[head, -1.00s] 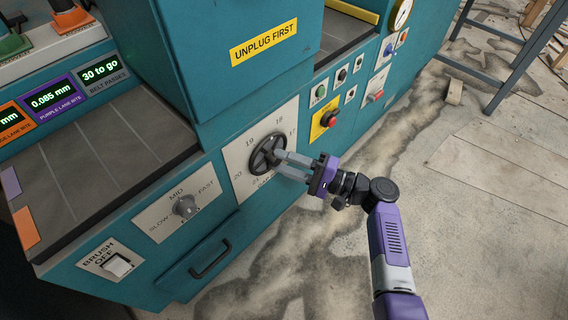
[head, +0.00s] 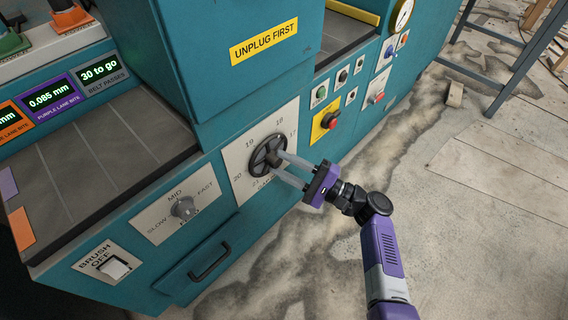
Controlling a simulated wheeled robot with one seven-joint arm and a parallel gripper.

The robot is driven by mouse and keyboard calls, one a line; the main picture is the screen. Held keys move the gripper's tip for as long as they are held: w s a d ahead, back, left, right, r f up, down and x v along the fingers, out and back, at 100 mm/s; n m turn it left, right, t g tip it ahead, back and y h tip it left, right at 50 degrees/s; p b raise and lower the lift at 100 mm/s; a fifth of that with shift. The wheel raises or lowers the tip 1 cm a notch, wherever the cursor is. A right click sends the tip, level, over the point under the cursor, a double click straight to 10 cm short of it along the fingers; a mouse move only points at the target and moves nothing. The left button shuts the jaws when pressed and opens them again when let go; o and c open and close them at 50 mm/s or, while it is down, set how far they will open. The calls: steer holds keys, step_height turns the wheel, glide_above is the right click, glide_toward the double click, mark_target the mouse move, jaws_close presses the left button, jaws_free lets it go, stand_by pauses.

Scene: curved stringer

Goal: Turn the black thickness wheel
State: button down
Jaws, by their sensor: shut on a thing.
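The black thickness wheel (head: 258,153) is a spoked round wheel on a pale dial plate (head: 236,160) with numbers around it, on the teal machine's front. My gripper (head: 277,161) comes from the right, its two long grey fingers reaching the wheel's middle. It is shut on the wheel's raised hub, one finger above and one below. The fingers hide part of the wheel's right side and some lower numbers of the dial.
A speed knob (head: 183,207) and a brush switch (head: 114,267) are to the left. A drawer handle (head: 210,262) sticks out below. A red stop button (head: 329,121) on a yellow plate is to the right. The floor on the right is largely open, with a metal stand (head: 510,75) behind.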

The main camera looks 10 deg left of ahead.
steer(key=c, duration=1)
jaws_free()
steer(key=shift+d, duration=0.1)
steer(key=v, duration=0.7)
steer(key=shift+s+d+f, duration=0.15)
steer(key=shift+d+f, duration=0.05)
steer(key=shift+d, duration=0.1)
